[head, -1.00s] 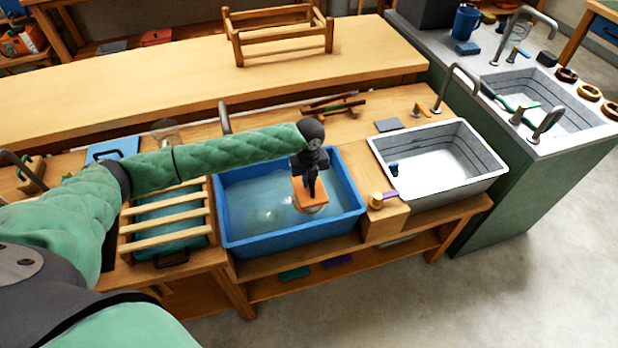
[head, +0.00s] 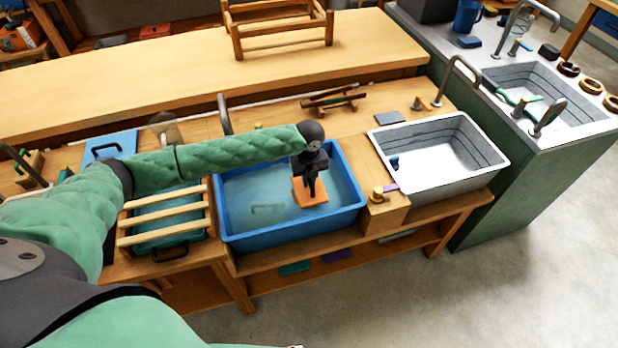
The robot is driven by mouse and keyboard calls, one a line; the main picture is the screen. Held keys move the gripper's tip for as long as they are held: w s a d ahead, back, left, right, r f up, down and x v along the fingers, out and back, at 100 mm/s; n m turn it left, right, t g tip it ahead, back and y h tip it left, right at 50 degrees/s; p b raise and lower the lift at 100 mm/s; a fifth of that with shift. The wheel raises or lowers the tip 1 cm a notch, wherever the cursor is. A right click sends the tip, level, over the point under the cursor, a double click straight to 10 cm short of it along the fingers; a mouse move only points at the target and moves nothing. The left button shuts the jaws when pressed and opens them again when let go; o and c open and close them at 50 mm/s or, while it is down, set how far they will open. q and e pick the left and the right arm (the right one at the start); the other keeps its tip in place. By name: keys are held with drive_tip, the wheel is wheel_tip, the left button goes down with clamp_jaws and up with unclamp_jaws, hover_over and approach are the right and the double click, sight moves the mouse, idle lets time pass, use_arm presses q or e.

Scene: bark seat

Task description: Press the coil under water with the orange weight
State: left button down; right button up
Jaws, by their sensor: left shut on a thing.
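The orange weight (head: 310,193) is a flat block with an upright dark handle, in the right part of the blue tub (head: 293,240). My left gripper (head: 311,176) is shut on the weight from above. The weight is low over or in the water (head: 255,190); I cannot tell exactly how deep. I cannot make out the coil now; it may be hidden under the weight. A faint dark outline shows on the tub floor left of the weight. My right gripper is out of view.
A slatted wooden rack (head: 163,223) stands left of the tub. A wooden block (head: 385,215) with a brass knob and a white sink basin (head: 440,193) are to the right. A tap (head: 224,114) rises behind the tub. A wooden frame (head: 278,35) sits on the back bench.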

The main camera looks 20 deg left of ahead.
use_arm(q)
drive_tip(key=shift+f+b, duration=1.35)
drive_tip(key=shift+f, duration=2.95)
drive_tip(key=c, duration=0.9)
unclamp_jaws()
drive_tip(key=shift+r+p, duration=6.7)
drive_tip(key=shift+r, duration=1.85)
drive_tip(key=shift+f, duration=0.1)
